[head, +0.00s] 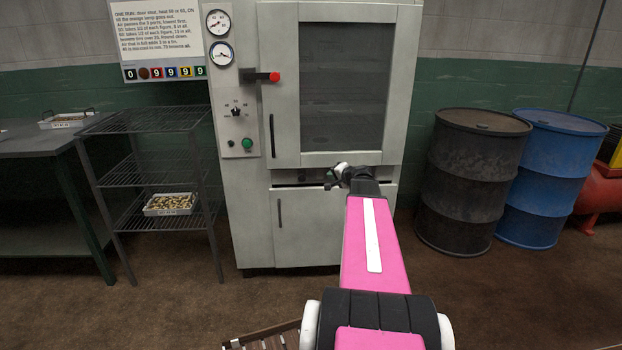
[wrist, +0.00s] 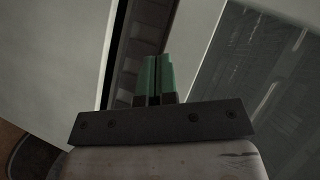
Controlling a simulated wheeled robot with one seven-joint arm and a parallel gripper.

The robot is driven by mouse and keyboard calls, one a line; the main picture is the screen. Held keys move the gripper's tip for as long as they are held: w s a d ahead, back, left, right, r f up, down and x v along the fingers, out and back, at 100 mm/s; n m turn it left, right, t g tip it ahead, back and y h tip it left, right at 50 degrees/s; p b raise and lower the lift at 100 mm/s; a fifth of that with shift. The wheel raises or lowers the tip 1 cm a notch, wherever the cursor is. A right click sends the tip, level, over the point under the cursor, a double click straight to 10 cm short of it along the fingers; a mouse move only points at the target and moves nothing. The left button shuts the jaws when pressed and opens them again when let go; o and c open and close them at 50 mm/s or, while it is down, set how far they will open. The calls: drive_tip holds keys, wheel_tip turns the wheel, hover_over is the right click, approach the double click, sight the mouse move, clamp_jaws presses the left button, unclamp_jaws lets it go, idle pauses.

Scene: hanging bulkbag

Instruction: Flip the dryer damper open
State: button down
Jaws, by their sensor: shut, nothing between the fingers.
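The dryer is a tall pale grey cabinet (head: 240,200) with a windowed door (head: 343,85), which looks shut, and a lower panel (head: 335,225). A short black lever with a red knob (head: 274,77) points right, left of the window; I cannot tell if it is the damper. A dark slot (head: 285,177) runs between door and lower panel and also shows in the wrist view (wrist: 140,45). My gripper (head: 329,180) is in front of this slot, partly hidden by my wrist. In the wrist view its green fingers (wrist: 156,62) are together and empty, pointing toward the slot.
Two gauges (head: 220,38), a switch panel with a green button (head: 247,144) and a notice board (head: 157,35) are on the left. A wire rack (head: 150,122) with a tray (head: 170,204) stands left. A black drum (head: 470,180) and blue drum (head: 545,175) stand right.

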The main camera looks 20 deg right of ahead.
approach(301, 176)
drive_tip(key=w+d, duration=0.4)
drive_tip(key=w, duration=0.1)
drive_tip(key=shift+w+a+f, duration=0.4)
drive_tip(key=shift+a+f, duration=0.25)
drive_tip(key=shift+a, duration=0.2)
drive_tip(key=shift+w+a+f, duration=0.35)
drive_tip(key=shift+a+f, duration=0.35)
drive_tip(key=shift+a, duration=0.15)
drive_tip(key=shift+w+a, duration=0.2)
drive_tip(key=shift+a, duration=0.5)
drive_tip(key=shift+w+a, duration=0.2)
drive_tip(key=shift+a, duration=0.45)
drive_tip(key=shift+w+a, duration=0.2)
drive_tip(key=shift+a, duration=0.5)
drive_tip(key=shift+d+r, duration=0.1)
